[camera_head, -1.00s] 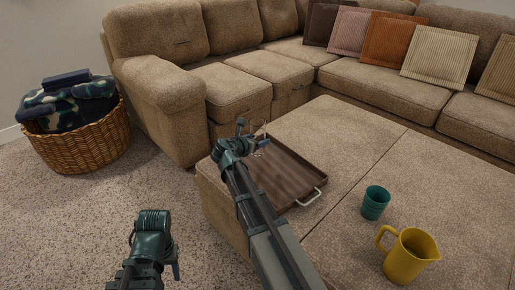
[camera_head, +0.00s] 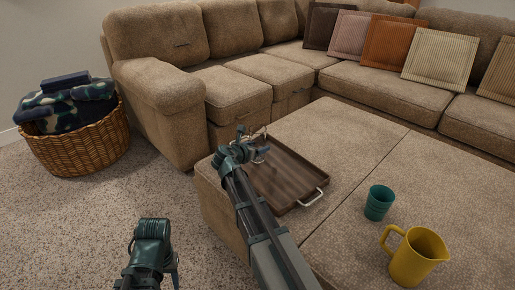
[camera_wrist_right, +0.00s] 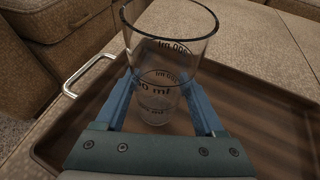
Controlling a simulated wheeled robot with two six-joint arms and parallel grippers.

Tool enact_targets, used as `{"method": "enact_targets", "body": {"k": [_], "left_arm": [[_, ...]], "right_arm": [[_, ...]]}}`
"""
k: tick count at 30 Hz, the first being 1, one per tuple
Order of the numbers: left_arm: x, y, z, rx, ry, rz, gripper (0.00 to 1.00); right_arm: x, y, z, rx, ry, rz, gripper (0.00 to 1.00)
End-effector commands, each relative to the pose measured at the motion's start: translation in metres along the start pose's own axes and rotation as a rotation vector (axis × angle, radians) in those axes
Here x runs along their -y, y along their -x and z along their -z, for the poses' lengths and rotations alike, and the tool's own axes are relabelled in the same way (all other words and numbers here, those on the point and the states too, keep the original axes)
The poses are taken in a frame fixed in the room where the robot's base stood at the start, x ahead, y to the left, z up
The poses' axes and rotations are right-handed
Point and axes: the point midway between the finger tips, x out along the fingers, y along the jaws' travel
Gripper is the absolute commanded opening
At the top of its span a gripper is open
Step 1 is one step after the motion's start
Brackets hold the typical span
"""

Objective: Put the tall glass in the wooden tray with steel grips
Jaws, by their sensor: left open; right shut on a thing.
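The tall glass (camera_wrist_right: 160,95) is clear with dark measuring marks and stands upright between the blue fingers of my right gripper (camera_wrist_right: 160,88) in the right wrist view. The fingers are shut on it. The brown wooden tray (camera_head: 292,185) with steel grips lies on the ottoman; it also fills much of the right wrist view (camera_wrist_right: 265,125). The glass is over the tray floor; I cannot tell whether its base touches. In the head view my right gripper (camera_head: 250,142) is at the tray's far left part and mostly hides the glass. My left gripper (camera_head: 150,268) is open and empty above the carpet.
A teal cup (camera_head: 379,204) and a yellow pitcher (camera_head: 416,258) stand on the ottoman (camera_head: 340,125), right of the tray. A wicker basket (camera_head: 80,145) with folded cloths is on the carpet at left. A sectional sofa (camera_head: 160,90) with cushions lies behind.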

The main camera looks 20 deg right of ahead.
Motion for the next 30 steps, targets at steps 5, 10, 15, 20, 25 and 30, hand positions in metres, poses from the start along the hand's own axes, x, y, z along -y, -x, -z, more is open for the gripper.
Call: {"method": "enact_targets", "body": {"k": [5, 10, 15, 20, 25, 30], "left_arm": [[0.000, -0.002, 0.000, 0.000, 0.000, 0.000, 0.50], [0.000, -0.002, 0.000, 0.000, 0.000, 0.000, 0.50], [0.000, 0.002, 0.000, 0.000, 0.000, 0.000, 0.50], [0.001, 0.012, -0.001, 0.000, 0.000, 0.000, 0.50], [0.003, 0.027, -0.002, 0.001, 0.000, 0.000, 0.50], [0.004, 0.039, -0.002, 0.002, 0.000, 0.000, 0.50]], "right_arm": [[0.000, -0.001, 0.002, 0.000, 0.000, 0.000, 0.92], [0.000, -0.001, 0.002, 0.000, 0.000, 0.000, 1.00], [0.000, 0.001, -0.002, 0.000, 0.000, 0.000, 1.00], [0.001, 0.023, -0.004, 0.000, 0.001, -0.002, 1.00], [0.001, 0.060, -0.005, 0.000, 0.002, -0.003, 1.00], [0.001, 0.092, -0.004, 0.000, 0.002, -0.003, 1.00]]}}
